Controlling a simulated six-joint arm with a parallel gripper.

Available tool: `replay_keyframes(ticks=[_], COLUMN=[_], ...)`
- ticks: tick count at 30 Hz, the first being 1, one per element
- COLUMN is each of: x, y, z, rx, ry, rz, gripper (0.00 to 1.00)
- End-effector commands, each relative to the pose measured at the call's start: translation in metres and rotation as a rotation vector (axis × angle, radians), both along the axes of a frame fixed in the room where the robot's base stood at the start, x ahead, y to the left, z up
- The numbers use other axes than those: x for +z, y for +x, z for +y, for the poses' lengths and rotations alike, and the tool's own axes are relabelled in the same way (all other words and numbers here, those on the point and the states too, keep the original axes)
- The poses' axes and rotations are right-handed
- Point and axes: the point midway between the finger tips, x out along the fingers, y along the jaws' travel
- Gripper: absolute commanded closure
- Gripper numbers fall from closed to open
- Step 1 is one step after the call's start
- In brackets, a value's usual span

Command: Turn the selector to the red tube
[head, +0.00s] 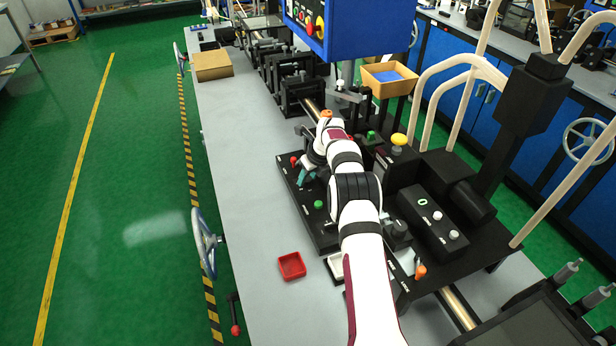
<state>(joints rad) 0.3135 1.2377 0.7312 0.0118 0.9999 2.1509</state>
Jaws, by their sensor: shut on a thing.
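A black panel (328,239) lies on the grey bench left of my arm. A red piece (294,160) is at its far left, and a green piece (318,204) is nearer the camera. These look like the coloured tube ends or markers, but they are too small to tell.
A small red tray (291,266) sits on the bench near the panel. A black box with buttons (428,219) and a yellow mushroom button (398,140) stand right of my arm. A cardboard box (211,65) is at the far left.

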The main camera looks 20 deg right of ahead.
Motion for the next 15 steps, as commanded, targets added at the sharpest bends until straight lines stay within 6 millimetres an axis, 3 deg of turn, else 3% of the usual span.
replay_keyframes(ticks=[9,15], x=[-0.0011,-0.0004], y=[0.0009,0.0002], z=[-0.0015,-0.0013], rx=[0.225,0.266], ry=[0.002,0.001], rz=[0.002,0.001], gripper=[1.0,1.0])
